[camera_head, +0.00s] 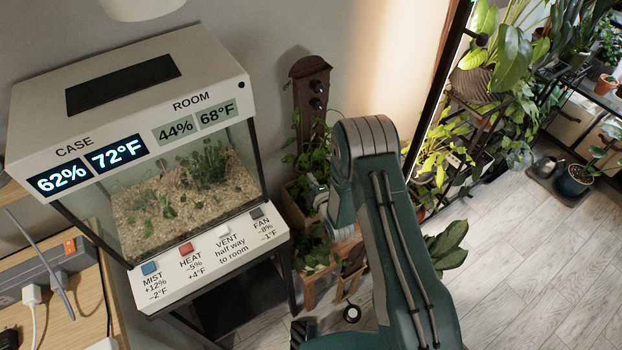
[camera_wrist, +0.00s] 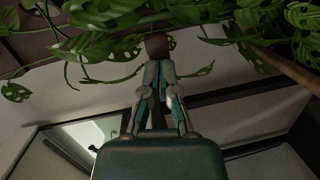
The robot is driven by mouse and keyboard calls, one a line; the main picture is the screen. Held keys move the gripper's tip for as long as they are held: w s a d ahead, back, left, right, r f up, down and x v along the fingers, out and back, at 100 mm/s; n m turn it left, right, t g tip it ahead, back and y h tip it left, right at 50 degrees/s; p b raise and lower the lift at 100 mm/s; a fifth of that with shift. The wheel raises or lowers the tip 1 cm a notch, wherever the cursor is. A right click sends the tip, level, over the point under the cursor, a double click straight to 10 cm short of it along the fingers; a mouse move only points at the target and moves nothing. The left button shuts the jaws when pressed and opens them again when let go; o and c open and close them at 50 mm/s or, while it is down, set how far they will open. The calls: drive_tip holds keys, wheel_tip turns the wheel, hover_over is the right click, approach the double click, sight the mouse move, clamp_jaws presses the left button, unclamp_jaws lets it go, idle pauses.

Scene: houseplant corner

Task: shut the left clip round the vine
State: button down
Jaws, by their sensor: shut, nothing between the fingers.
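The vine has green leaves with holes. It hangs across the top of the wrist view (camera_wrist: 118,14) and shows as foliage around the dark wooden post in the head view (camera_head: 318,160). My gripper (camera_wrist: 158,64) is shut and empty, pointing up toward the leaves. A small brown shape shows at its tips; I cannot tell whether it is part of the fingers or something behind them. In the head view, my arm mostly hides the gripper. I cannot make out the left clip, or whether it is open or shut, in either view.
The dark wooden post (camera_head: 309,118) with two round knobs rises behind my arm. A glass case (camera_head: 130,85) with display panels stands to the left, close to the post. Potted plants on shelves (camera_head: 480,90) are at the right. The wood floor (camera_head: 540,270) at lower right is clear.

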drive_tip(key=shift+w+d+n+g+y, duration=0.35)
drive_tip(key=shift+d+n+g+y, duration=0.3)
drive_tip(key=shift+y, duration=0.35)
drive_tip(key=w+d+n+g+y, duration=0.1)
drive_tip(key=w+d+n, duration=0.1)
drive_tip(key=w, duration=0.3)
drive_tip(key=shift+w+d+y, duration=0.15)
drive_tip(key=shift+d+y, duration=0.25)
drive_tip(key=shift+d, duration=0.35)
idle(0.3)
idle(0.5)
